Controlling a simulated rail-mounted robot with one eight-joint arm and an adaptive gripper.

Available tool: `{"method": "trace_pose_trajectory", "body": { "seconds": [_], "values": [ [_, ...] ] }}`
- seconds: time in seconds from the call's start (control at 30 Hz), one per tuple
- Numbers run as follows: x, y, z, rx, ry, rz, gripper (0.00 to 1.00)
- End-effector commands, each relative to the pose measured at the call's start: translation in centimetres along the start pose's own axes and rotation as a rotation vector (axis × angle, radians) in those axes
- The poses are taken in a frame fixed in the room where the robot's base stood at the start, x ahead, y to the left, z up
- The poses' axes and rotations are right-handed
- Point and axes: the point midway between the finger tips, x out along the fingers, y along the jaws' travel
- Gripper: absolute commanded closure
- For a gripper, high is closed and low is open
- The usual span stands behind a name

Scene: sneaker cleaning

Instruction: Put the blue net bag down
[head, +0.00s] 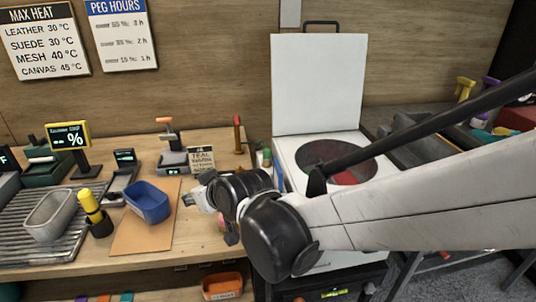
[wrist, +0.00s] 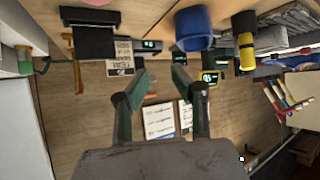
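My gripper (head: 193,197) is in the middle of the head view, above the wooden bench and right of the blue open-topped container. In the wrist view my gripper (wrist: 160,76) has its two fingers apart, with nothing between them. The blue container (head: 148,203) stands on a brown mat (head: 130,238); it also shows in the wrist view (wrist: 194,30). I cannot make out a net bag for certain. A blue strip (head: 278,176) shows behind my arm, too hidden to identify.
A grey tub (head: 50,214) sits on a ribbed rack at left, beside a yellow-handled tool (head: 93,207) in a dark holder. A small scale (head: 172,158) and the TEAL sign (head: 201,160) stand behind. A white lidded machine (head: 318,85) is behind my arm.

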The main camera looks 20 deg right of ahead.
Motion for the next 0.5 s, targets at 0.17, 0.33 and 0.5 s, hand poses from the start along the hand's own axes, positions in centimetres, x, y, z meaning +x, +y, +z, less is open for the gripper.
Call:
{"method": "trace_pose_trajectory", "body": {
  "seconds": [0.17,0.33,0.5],
  "values": [
    [-5.1,4.2,2.0,0.069,-0.086,0.074,0.76],
    [-9.9,7.1,4.6,0.140,-0.169,0.142,0.76],
    [-14.8,9.3,7.7,0.214,-0.248,0.212,0.76]
  ]
}}
